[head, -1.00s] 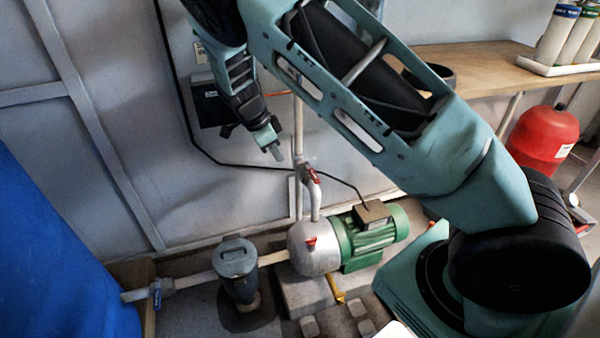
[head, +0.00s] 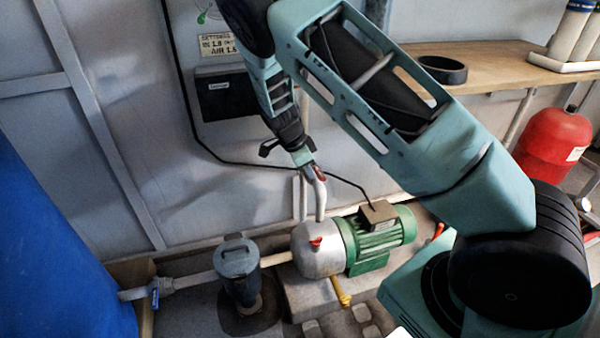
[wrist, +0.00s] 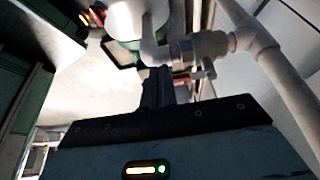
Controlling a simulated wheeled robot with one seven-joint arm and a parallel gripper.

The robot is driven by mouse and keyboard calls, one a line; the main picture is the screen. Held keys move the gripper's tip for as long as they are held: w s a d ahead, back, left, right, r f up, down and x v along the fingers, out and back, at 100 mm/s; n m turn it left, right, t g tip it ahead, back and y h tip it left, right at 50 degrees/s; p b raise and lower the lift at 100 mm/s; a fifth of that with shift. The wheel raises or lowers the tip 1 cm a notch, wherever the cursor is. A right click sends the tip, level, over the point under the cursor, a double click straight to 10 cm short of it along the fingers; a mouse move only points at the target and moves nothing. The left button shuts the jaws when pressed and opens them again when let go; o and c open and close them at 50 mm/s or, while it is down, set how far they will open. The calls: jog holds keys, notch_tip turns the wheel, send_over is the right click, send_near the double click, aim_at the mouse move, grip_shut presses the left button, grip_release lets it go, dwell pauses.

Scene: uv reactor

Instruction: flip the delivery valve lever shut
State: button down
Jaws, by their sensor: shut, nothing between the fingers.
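The delivery valve, with its red lever (head: 319,172), sits on the pale pipe (head: 320,205) rising from the pump. My gripper (head: 308,164) is shut, with nothing held, and points down right beside the valve. In the wrist view the grey valve body (wrist: 205,46) is just beyond my dark fingers (wrist: 160,82). The red lever (wrist: 181,82) shows to the right of the fingertips, partly hidden. I cannot tell whether the fingers touch it.
The pump has a green motor (head: 378,238) and a silver housing (head: 318,252) with a red cap. A grey strainer (head: 238,265) and a blue-handled valve (head: 155,292) stand on the left line. A black cable crosses the wall behind. A wooden shelf (head: 500,72) runs at the right.

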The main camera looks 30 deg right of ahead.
aim_at(321, 173)
jog(key=shift+s+d+n+p, duration=0.3)
jog(key=shift+d+n+p, duration=0.1)
jog(key=shift+n+p, duration=0.2)
dwell(0.4)
jog(key=d+n+p, duration=0.1)
jog(key=s+n+t+p, duration=0.1)
jog(key=n, duration=0.1)
jog(key=shift+d+r+t, duration=0.2)
jog(key=shift+d+t, duration=0.1)
jog(key=shift+d, duration=0.1)
jog(key=w+d+n+t+y+p, duration=0.2)
jog(key=d+n+p, duration=0.4)
jog(key=n, duration=0.8)
jog(key=shift+d+f+t+y, duration=0.15)
jog(key=shift+d+t+y, duration=0.45)
jog(key=shift+d+t, duration=0.4)
jog(key=shift+w+d, duration=0.1)
jog(key=shift+d, duration=0.05)
